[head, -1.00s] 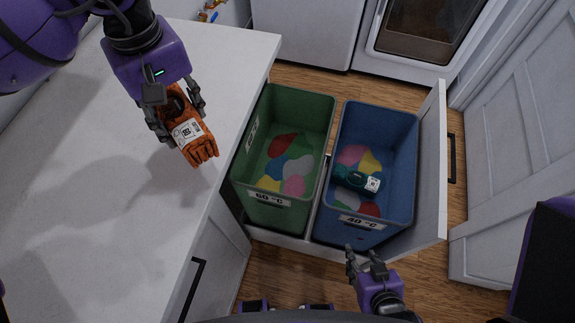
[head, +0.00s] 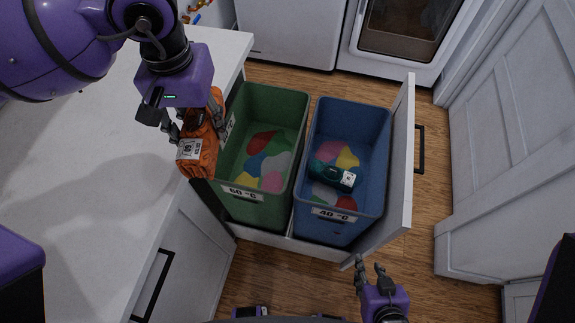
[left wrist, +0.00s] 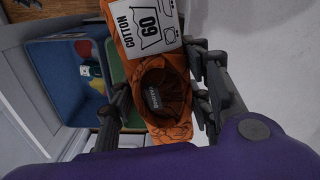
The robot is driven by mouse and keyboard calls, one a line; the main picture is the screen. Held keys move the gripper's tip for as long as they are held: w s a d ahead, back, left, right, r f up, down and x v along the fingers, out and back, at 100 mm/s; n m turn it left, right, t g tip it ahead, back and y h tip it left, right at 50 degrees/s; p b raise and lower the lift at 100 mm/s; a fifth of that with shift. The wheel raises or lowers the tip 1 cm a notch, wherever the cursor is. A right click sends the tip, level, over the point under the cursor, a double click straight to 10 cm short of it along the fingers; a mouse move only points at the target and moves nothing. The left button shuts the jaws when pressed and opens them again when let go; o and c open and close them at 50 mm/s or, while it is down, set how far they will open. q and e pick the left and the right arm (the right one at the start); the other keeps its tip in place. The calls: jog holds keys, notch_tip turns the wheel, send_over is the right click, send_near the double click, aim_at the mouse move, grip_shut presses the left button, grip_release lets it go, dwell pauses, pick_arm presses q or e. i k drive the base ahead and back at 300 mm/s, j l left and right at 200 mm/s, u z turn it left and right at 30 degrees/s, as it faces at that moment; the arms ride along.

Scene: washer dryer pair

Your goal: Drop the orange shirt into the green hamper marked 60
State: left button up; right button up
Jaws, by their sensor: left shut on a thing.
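The orange shirt (head: 200,158) is folded, with a white care label. In the left wrist view the shirt (left wrist: 160,80) shows a label reading "COTTON" and 60. My left gripper (head: 194,122) is shut on it, holding it over the counter's right edge, just left of the green hamper. The green hamper (head: 247,207), marked 60 °C, stands in a pulled-out drawer with several coloured cloths inside. Its left rim is partly hidden by the shirt and gripper. My right gripper (head: 366,270) is low in front of the drawer, empty, its fingers apart.
A blue hamper (head: 345,228), marked 40 °C, stands right of the green one; a dark teal garment (head: 333,177) lies on its cloths. The white counter (head: 90,220) is at left. The drawer front (head: 401,150) stands at right. Appliances (head: 410,40) are at the back.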

aim_at(261, 164)
jog(key=l+z, duration=0.25)
jog(key=l, duration=0.2)
jog(key=l+z, duration=0.3)
jog(key=i+l+u, duration=0.2)
jog(key=u, duration=0.2)
jog(key=i+l+u, duration=0.2)
jog(key=u, duration=0.15)
jog(key=i+l+u, duration=0.15)
jog(key=l+u, duration=0.25)
